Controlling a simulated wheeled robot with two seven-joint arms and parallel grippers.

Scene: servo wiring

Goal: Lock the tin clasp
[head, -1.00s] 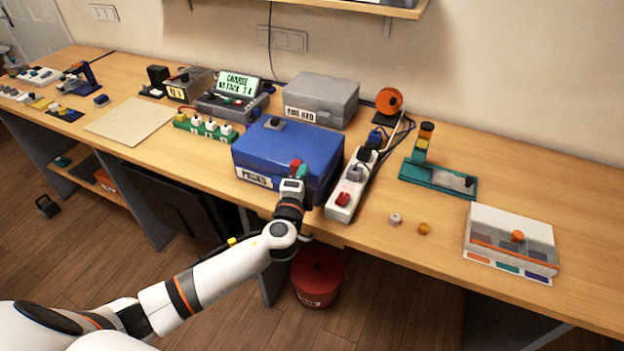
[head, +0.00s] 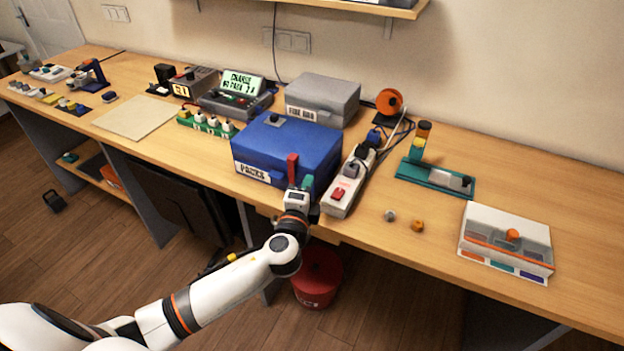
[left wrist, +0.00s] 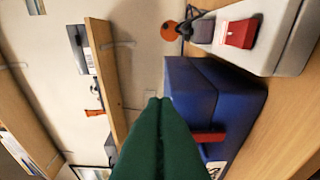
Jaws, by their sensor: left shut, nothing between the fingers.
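The blue tin (head: 272,150) sits closed near the desk's front edge, with a label on its front. Its red clasp (head: 293,168) shows as an upright bar at the front right of the tin; I cannot tell whether it is latched. My left gripper (head: 305,184) is just below and right of the clasp, in front of the tin, and hides part of it. In the left wrist view the green fingers (left wrist: 160,105) are shut and empty, with the blue tin (left wrist: 205,100) behind and the red clasp (left wrist: 208,137) beside them. My right gripper is not in view.
A white power strip (head: 345,186) with a red switch stands close right of the tin. A grey box (head: 325,95) stands behind it, and a green socket row (head: 205,124) to the left. Two small knobs (head: 417,226) lie on clear desk to the right.

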